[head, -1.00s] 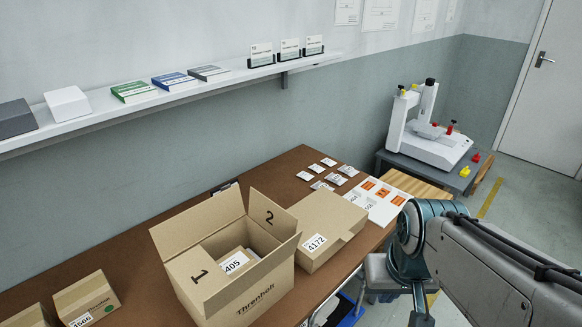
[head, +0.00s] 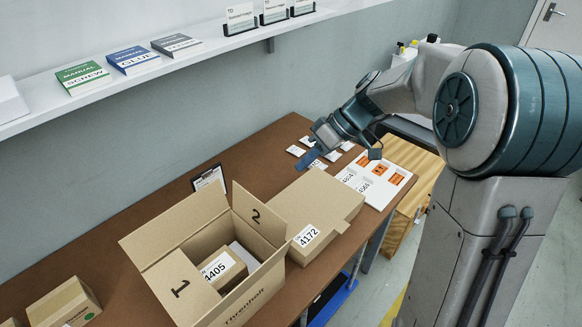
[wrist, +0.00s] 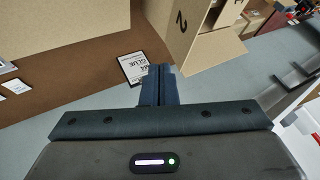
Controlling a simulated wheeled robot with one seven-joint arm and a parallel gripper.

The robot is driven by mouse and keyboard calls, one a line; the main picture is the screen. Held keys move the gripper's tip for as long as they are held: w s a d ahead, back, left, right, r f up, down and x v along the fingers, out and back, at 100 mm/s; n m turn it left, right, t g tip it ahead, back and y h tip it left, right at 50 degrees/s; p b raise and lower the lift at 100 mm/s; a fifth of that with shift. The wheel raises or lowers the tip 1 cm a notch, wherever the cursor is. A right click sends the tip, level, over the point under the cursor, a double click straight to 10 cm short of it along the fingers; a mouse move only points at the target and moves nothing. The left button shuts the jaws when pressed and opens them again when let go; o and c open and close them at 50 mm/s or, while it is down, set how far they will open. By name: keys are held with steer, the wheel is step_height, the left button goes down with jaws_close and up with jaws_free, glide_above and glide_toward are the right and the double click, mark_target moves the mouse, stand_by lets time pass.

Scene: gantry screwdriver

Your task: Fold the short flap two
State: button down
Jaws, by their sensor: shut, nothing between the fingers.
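The open carton (head: 205,308) stands on the brown table. Its short flap two (head: 258,215), marked 2, stands up on the right side of the opening. Flap two also shows in the wrist view (wrist: 187,38), beyond my fingers. Flap one (head: 180,288), marked 1, lies folded inward at the left. A small box labelled 4405 (head: 220,268) sits inside. My gripper (head: 307,160) is above the table, behind and right of flap two, apart from it. In the wrist view its fingers (wrist: 159,84) are together and empty.
A flat closed carton labelled 4172 (head: 325,205) lies right of the open carton. A clipboard (head: 209,180) is behind it. Printed sheets (head: 375,180) and small cards (head: 296,151) lie at the table's right end. The wall shelf (head: 225,45) runs above.

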mark_target(257, 216)
steer(key=s+a+f+p, duration=0.2)
steer(key=s+a+f, duration=0.2)
steer(key=a+f, duration=0.2)
steer(key=shift+a+p, duration=0.3)
steer(key=shift+a, duration=0.9)
